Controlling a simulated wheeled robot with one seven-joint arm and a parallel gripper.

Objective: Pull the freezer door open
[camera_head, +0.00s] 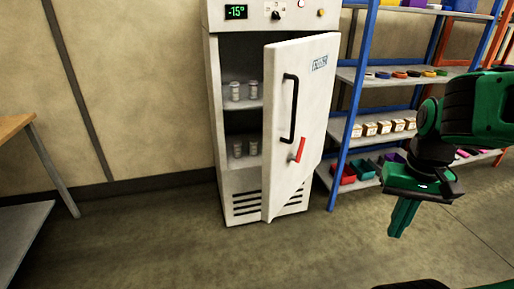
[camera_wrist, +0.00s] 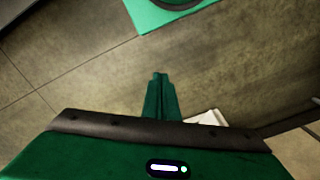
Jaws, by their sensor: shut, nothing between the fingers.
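The white freezer (camera_head: 240,200) stands against the wall in the head view, its display reading -15°. Its door (camera_head: 309,110) is partly open, swung out toward the right. The door carries a black vertical handle (camera_head: 290,108) and a red lever (camera_head: 298,150). Through the gap, white containers (camera_head: 235,91) show on the inner shelves. My green gripper (camera_head: 395,232) hangs to the right of the door, apart from it, pointing down over the floor. Its fingers are together and empty. The wrist view also shows the closed fingers (camera_wrist: 160,76) above the floor.
A blue-framed shelf rack (camera_head: 346,120) with bins and small boxes stands right of the freezer, behind the door. A table (camera_head: 14,126) is at the far left. The floor before the freezer is clear.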

